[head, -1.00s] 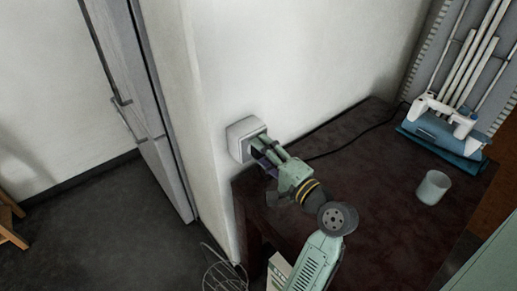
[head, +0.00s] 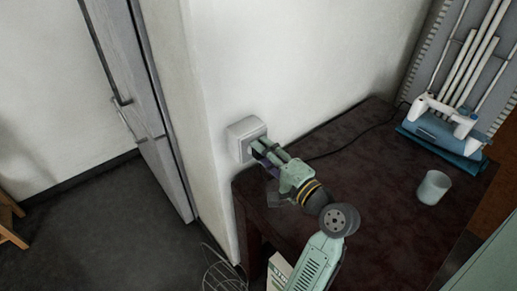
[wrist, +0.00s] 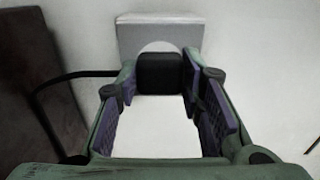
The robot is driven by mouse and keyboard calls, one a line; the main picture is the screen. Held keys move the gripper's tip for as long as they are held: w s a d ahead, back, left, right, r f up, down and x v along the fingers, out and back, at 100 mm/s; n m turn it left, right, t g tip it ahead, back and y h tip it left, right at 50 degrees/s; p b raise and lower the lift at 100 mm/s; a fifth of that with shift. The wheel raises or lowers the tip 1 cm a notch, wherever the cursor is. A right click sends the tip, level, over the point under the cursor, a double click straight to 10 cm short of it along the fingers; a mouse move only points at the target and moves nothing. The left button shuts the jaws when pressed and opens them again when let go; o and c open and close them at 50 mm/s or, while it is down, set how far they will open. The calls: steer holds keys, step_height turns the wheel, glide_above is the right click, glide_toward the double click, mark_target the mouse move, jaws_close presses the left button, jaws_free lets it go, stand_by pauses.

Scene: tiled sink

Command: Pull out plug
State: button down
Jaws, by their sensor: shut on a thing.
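The black plug (wrist: 160,72) is between my fingertips in the wrist view, in front of the pale round face of the wall socket (wrist: 160,30). In the head view the socket (head: 244,132) is a light grey box on the white wall. My gripper (head: 261,154), which also shows in the wrist view (wrist: 160,80), is shut on the plug. Its fingertips are close to the socket face. The fingers hide the plug in the head view, and I cannot tell how deep it sits in the socket.
A black cord (head: 345,145) runs across the dark table (head: 385,200) to a blue and white appliance (head: 443,130). A pale cup (head: 433,187) stands at the table's right. A wire basket (head: 222,272) is below the table's left side.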

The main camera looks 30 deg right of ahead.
steer(key=shift+s+d+p, duration=0.2)
steer(key=shift+s+p, duration=0.05)
steer(key=shift+s, duration=1.2)
steer(key=shift+s+d+p, duration=0.15)
steer(key=shift+s+p, duration=0.05)
steer(key=shift+s, duration=1.2)
